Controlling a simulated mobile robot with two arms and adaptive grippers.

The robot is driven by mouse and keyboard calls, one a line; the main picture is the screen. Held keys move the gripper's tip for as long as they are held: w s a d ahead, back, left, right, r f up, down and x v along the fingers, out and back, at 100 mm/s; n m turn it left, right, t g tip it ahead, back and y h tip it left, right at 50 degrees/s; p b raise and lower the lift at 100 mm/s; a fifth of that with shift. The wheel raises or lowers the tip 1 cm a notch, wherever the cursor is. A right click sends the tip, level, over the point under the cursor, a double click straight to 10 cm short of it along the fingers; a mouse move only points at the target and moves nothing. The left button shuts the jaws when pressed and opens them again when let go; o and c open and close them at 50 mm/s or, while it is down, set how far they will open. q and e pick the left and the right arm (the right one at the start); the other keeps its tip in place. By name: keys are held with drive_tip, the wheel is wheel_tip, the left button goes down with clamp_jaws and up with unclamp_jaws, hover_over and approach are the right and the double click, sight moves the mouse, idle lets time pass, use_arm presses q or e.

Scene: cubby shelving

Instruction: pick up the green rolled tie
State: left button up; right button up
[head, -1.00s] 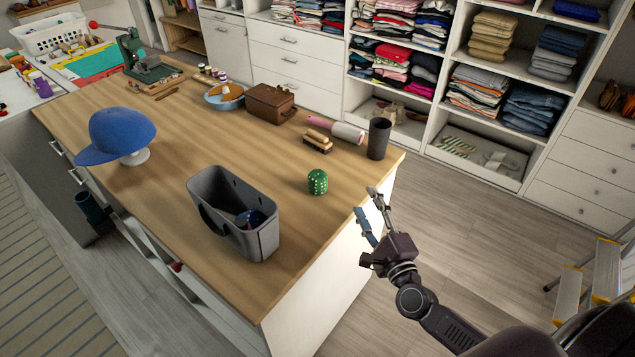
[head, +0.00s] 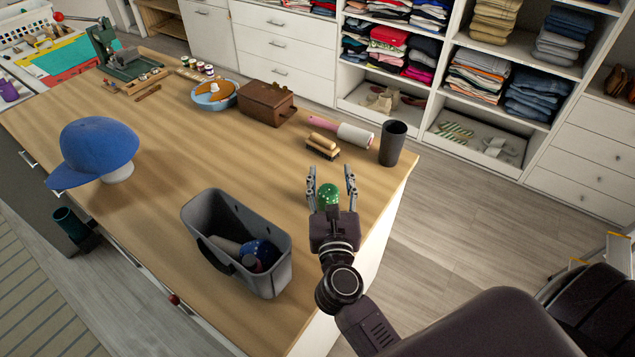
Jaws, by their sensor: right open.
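The green rolled tie (head: 329,194) stands on the wooden table near its right edge, green with small pale dots. My right gripper (head: 331,180) is open over the table, with one finger on each side of the tie. The gripper body hides the lower part of the tie. I cannot tell whether the fingers touch it. My left gripper is not in view.
A grey bin (head: 285,262) with rolled items inside stands left of my right gripper. A dark cup (head: 392,144), a wooden brush (head: 322,147) and a lint roller (head: 352,134) stand or lie beyond. A blue cap (head: 98,150) sits on a stand at left. The middle of the table (head: 190,150) is clear.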

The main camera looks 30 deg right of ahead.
sight(328, 185)
drive_tip(key=shift+w+a+f, duration=0.2)
drive_tip(key=shift+w+f, duration=0.25)
drive_tip(key=shift+f, duration=0.35)
drive_tip(key=f, duration=0.2)
drive_tip(key=f+b, duration=0.1)
drive_tip(key=f, duration=0.1)
drive_tip(key=s+f, duration=0.1)
drive_tip(key=f, duration=0.1)
drive_tip(key=shift+d+b, duration=0.1)
drive_tip(key=shift+b, duration=0.25)
drive_tip(key=shift+w+d+m, duration=0.1)
drive_tip(key=shift+w+m, duration=0.2)
drive_tip(key=shift+w, duration=0.3)
drive_tip(key=p+x, duration=0.1)
drive_tip(key=x, duration=0.1)
drive_tip(key=shift+w+d+r, duration=0.15)
drive_tip(key=shift+w+d, duration=0.1)
drive_tip(key=p+x, duration=0.1)
drive_tip(key=x, duration=0.1)
drive_tip(key=shift+w+d, duration=0.15)
drive_tip(key=shift+w, duration=0.2)
drive_tip(key=shift+w+d, duration=0.25)
drive_tip(key=shift+w, duration=0.3)
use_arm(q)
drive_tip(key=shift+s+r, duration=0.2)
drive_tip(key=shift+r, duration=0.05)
use_arm(e)
drive_tip(key=shift+s, duration=0.1)
drive_tip(key=c, duration=1.2)
